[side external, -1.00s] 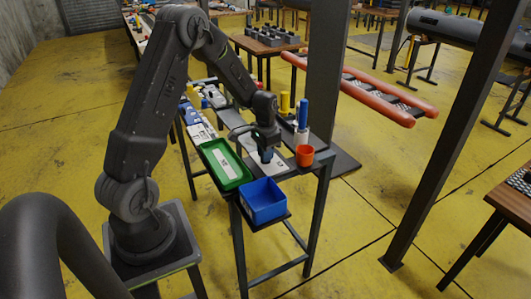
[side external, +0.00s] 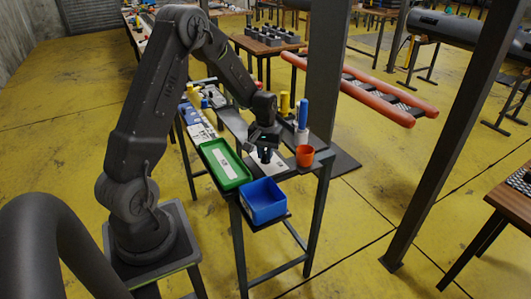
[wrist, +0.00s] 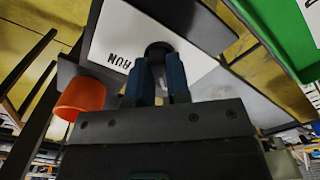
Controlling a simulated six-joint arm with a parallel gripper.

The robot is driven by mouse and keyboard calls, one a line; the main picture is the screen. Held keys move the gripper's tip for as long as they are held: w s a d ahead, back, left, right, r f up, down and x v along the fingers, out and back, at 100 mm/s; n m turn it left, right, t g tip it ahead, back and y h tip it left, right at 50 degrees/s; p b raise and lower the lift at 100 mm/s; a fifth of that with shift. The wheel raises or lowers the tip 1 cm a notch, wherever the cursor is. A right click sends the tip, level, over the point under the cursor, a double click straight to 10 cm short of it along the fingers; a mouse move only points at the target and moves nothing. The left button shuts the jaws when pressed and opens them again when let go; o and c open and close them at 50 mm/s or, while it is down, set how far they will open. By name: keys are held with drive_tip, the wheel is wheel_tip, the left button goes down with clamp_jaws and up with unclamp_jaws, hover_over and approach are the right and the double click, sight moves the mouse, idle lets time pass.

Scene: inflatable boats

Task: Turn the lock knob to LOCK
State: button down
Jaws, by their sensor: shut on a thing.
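The lock knob (wrist: 158,47) is a dark round knob on a white label plate (wrist: 108,38). The word RUN is printed on the plate beside it; no LOCK word is readable. My gripper (wrist: 157,68) is shut on the knob, one blue finger on each side of it. The fingers hide part of the knob, so I cannot tell where it points. In the side view my gripper (side external: 265,152) is down at the white plate (side external: 279,170) on the bench, and the knob is mostly hidden.
A green tray (side external: 242,181) lies left of the plate and a blue bin (side external: 265,203) is in front. An orange cup (side external: 305,155) stands close on the right. A blue-and-white bottle (side external: 302,120) and a yellow cylinder (side external: 284,104) stand behind.

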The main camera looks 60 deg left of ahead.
idle(0.6)
drive_tip(key=c, duration=1.1)
unclamp_jaws()
wheel_tip(320, 180, up, 14)
drive_tip(key=shift+f, duration=0.1)
drive_tip(key=s+d+r+m+t, duration=0.1)
drive_tip(key=s+d+r+m, duration=0.1)
drive_tip(key=s+d+r, duration=0.35)
drive_tip(key=s+d+r+m+t, duration=0.2)
drive_tip(key=d+r, duration=0.1)
drive_tip(key=d, duration=0.5)
drive_tip(key=s+d+m+t, duration=0.1)
drive_tip(key=s+d, duration=0.2)
drive_tip(key=s+d+m, duration=0.2)
drive_tip(key=s+d, duration=0.1)
drive_tip(key=s, duration=0.1)
drive_tip(key=s+d+r+m+t, duration=0.1)
drive_tip(key=s+d, duration=0.2)
drive_tip(key=shift+s+m+t, duration=0.3)
drive_tip(key=shift+s+m, duration=0.05)
drive_tip(key=shift+m, duration=0.05)
